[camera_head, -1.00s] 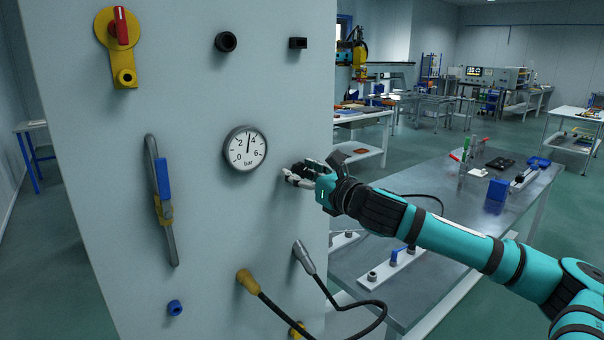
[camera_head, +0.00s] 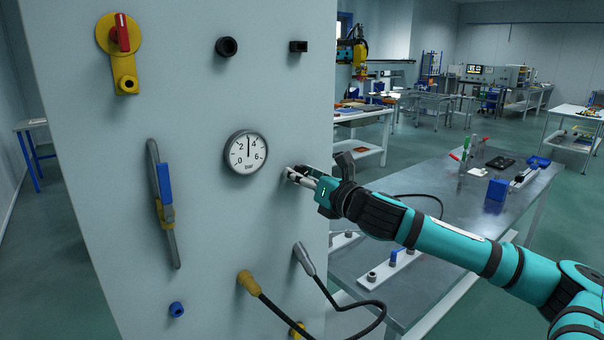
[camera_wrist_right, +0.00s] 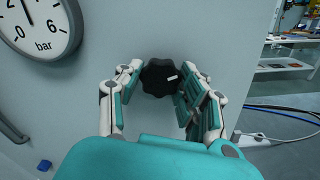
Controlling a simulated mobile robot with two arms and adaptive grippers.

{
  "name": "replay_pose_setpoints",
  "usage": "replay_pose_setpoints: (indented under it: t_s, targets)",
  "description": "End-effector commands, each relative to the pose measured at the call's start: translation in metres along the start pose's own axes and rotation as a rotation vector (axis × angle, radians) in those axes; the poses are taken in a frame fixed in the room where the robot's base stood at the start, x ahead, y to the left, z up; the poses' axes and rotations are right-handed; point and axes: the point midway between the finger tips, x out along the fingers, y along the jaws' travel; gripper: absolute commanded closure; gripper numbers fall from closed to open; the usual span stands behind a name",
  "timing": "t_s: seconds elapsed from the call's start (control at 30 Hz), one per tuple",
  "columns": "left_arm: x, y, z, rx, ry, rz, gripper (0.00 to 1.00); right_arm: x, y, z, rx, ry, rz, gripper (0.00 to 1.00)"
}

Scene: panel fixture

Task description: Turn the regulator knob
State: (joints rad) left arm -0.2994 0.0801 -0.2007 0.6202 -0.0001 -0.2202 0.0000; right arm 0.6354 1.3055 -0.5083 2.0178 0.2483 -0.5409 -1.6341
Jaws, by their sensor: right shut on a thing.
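The regulator knob (camera_wrist_right: 158,76) is black and lobed with a white mark, on the panel's face in the right wrist view. My right gripper (camera_wrist_right: 163,84) has a finger on each side of it and is shut on it. In the head view my right gripper (camera_head: 291,175) is at the panel, right of the gauge, and hides the knob. The round pressure gauge (camera_head: 246,152) is marked in bar, and its needle points nearly straight up between 2 and 4. Part of the gauge (camera_wrist_right: 40,25) also shows in the right wrist view. My left gripper is out of view.
The panel (camera_head: 205,240) also carries a red and yellow switch (camera_head: 122,38), a blue-handled lever (camera_head: 165,184) and plugs with black cables (camera_head: 266,300). A metal workbench (camera_head: 450,225) with fittings stands right of the panel, below my right arm.

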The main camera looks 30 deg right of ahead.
Motion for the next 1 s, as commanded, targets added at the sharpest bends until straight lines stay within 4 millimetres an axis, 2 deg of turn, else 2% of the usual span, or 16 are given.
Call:
replay_pose_setpoints:
  t_s: [1.0]
  targets:
    - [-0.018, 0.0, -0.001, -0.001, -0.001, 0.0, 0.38, 0.0, 0.0, 0.001, 0.967, -0.001, -0.001, 0.94]
